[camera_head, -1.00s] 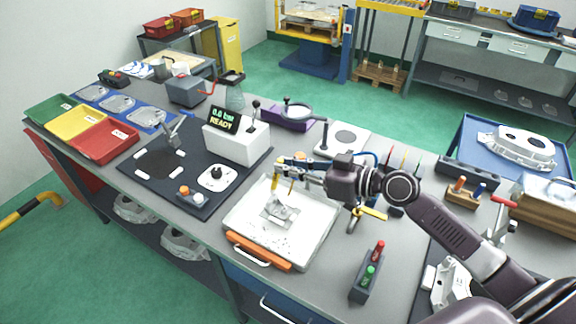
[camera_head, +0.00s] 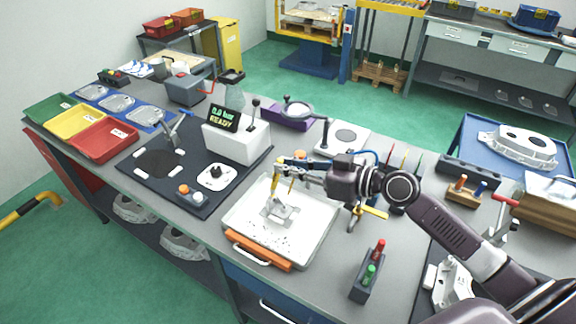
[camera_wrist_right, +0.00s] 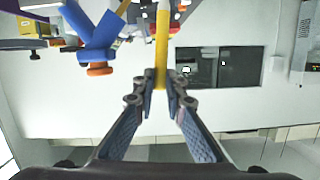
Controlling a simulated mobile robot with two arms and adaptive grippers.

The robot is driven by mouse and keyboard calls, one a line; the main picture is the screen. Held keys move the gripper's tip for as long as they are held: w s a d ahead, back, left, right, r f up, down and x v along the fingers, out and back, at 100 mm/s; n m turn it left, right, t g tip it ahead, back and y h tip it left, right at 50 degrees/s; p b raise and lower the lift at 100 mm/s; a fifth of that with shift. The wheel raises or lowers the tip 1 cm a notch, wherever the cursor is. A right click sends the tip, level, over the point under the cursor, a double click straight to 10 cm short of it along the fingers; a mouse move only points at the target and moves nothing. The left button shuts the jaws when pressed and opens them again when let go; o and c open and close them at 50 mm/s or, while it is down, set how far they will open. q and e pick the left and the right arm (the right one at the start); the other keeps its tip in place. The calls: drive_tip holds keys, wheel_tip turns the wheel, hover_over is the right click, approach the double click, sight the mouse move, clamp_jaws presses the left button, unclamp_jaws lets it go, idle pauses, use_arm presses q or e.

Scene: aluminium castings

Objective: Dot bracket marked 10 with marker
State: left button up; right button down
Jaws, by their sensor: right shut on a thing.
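A pale metal bracket (camera_head: 281,212) lies in the white tray (camera_head: 313,246) in the middle of the bench. No number can be read on it at this size. My right gripper (camera_head: 281,164) is above the tray's back part, shut on a yellow marker (camera_head: 276,184). The marker points down, close to the bracket's back-left edge; I cannot tell whether its tip touches. In the right wrist view the fingers (camera_wrist_right: 161,88) close on the yellow marker (camera_wrist_right: 162,45) from both sides. My left gripper is not in view.
The white gauge box (camera_head: 236,138) with a READY display stands behind left.

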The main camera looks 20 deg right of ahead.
drive_tip(key=shift+s+f+b, duration=0.15)
drive_tip(key=shift+f+b, duration=0.15)
drive_tip(key=shift+b, duration=0.05)
idle(1.3)
wheel_tip(320, 180, up, 2)
drive_tip(key=shift+r+p, duration=0.1)
drive_tip(key=shift+p, duration=0.65)
wheel_tip(320, 180, up, 5)
drive_tip(key=p, duration=0.3)
drive_tip(key=shift+r, duration=0.1)
